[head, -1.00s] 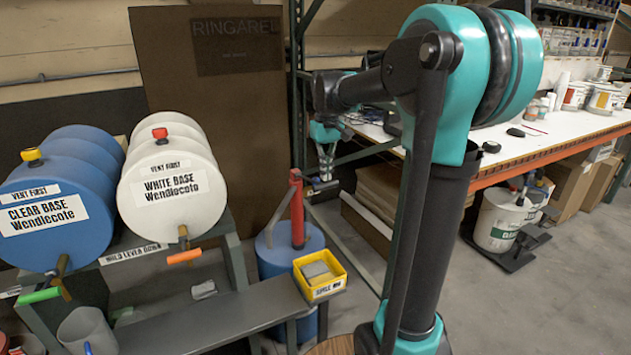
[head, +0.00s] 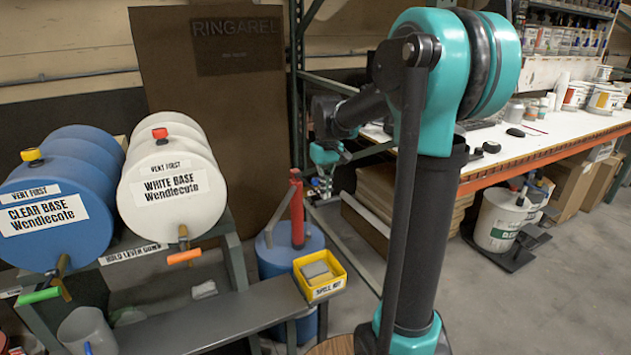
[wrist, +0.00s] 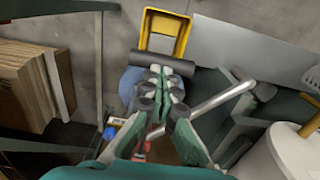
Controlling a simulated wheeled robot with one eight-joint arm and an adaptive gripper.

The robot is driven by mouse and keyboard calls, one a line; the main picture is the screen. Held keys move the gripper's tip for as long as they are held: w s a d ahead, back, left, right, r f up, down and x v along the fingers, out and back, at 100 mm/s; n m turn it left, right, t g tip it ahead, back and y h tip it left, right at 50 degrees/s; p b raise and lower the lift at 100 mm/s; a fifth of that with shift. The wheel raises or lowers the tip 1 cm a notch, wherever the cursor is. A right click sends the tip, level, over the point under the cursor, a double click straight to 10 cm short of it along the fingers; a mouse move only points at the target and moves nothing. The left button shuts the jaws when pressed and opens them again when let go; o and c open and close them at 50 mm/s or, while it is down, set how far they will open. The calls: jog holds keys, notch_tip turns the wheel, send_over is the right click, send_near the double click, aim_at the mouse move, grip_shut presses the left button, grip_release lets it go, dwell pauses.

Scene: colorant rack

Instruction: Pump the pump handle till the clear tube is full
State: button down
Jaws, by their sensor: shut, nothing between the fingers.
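The red pump (head: 297,212) stands upright on a blue drum (head: 272,262) behind the metal bench. A bent grey metal bar (head: 272,226) shows beside the pump; it also shows in the wrist view (wrist: 222,95), right of my gripper. My gripper (head: 322,188) is right of the pump in the head view. In the wrist view my gripper (wrist: 168,82) is shut and empty, above the blue drum (wrist: 129,84). A black cylinder (wrist: 160,63) lies just beyond the fingertips; whether they touch cannot be told. I cannot make out the clear tube.
A yellow spill-kit tray (head: 322,288) sits on the grey bench (head: 215,320). A shelf frame with stacked boards (wrist: 35,80) is left in the wrist view.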

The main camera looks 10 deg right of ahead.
jog(key=shift+f, duration=3.9)
notch_tip(320, 180, up, 15)
jog(key=shift+f, duration=0.25)
jog(key=shift+r, duration=0.2)
dwell(2.4)
jog(key=shift+f, duration=0.15)
dwell(0.4)
